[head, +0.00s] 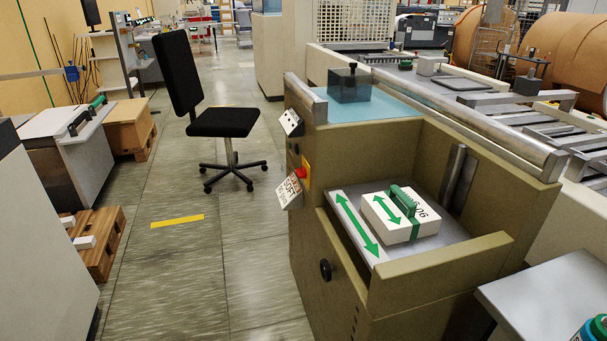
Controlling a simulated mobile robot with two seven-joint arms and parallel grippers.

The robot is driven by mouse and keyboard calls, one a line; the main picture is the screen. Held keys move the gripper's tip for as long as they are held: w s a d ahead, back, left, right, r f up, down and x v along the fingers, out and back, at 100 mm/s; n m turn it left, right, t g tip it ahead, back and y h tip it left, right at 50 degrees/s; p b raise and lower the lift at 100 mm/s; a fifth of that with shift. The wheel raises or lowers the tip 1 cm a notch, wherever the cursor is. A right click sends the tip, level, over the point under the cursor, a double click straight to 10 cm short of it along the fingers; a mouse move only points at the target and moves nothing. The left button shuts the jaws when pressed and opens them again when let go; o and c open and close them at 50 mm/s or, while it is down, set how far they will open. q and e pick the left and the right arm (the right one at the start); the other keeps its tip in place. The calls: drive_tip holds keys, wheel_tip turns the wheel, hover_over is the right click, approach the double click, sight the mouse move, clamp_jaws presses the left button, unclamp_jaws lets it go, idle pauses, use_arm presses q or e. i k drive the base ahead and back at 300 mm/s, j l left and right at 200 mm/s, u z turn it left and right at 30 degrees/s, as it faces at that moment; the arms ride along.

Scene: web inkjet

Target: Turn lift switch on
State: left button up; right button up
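A tan machine cabinet (335,290) stands in front of me, right of centre. Its left side carries a small white panel with dark marks (291,122), a red button on a yellow plate (301,173) and a tilted sign with lettering (288,191). A round black knob (325,269) sits lower on its front. I cannot tell which of these is the lift switch, or its position. Neither of my grippers is in view.
A black office chair (225,122) stands on the floor left of the cabinet. A grey table (545,290) is at the lower right. White units and wooden pallets (102,250) line the left side. The tiled aisle (190,280) between is clear.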

sight(302, 173)
drive_tip(key=i+j+z, duration=0.1)
drive_tip(key=z, duration=0.25)
drive_tip(key=j+z, duration=0.1)
drive_tip(key=z, duration=0.25)
drive_tip(key=i+j+z, duration=0.15)
drive_tip(key=z, duration=0.15)
drive_tip(key=i+j+z, duration=0.1)
drive_tip(key=j+z, duration=0.15)
drive_tip(key=j, duration=0.2)
drive_tip(key=i+j+z, duration=0.1)
drive_tip(key=j+z, duration=0.15)
drive_tip(key=j, duration=0.15)
drive_tip(key=j+z, duration=0.45)
drive_tip(key=j, duration=4.05)
